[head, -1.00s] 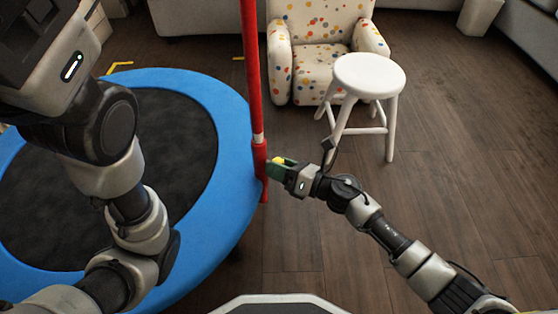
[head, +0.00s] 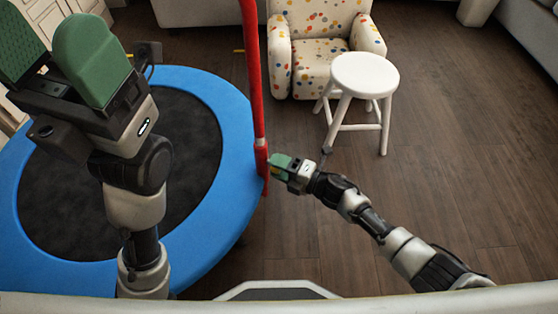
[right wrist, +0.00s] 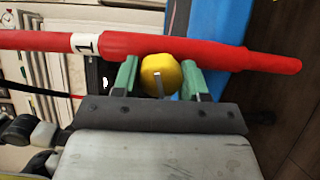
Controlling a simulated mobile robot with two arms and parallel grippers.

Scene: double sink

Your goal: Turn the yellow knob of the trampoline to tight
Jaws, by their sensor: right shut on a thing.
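The yellow knob (right wrist: 160,74) sits on the side of the red pole (right wrist: 150,43) at the trampoline's edge. It has a grey line across its face. My right gripper (head: 278,167) reaches the pole from the right in the head view. In the right wrist view its green fingers (right wrist: 158,80) stand on both sides of the knob and are shut on it. The trampoline (head: 232,160) has a blue rim and a black mat. My left gripper (head: 58,62) is open and empty, raised at the upper left above the trampoline, with its green fingers apart.
A white stool (head: 364,75) stands beyond my right gripper, in front of a spotted armchair (head: 315,52). A white band (right wrist: 86,43) with a dark mark is on the pole near the knob.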

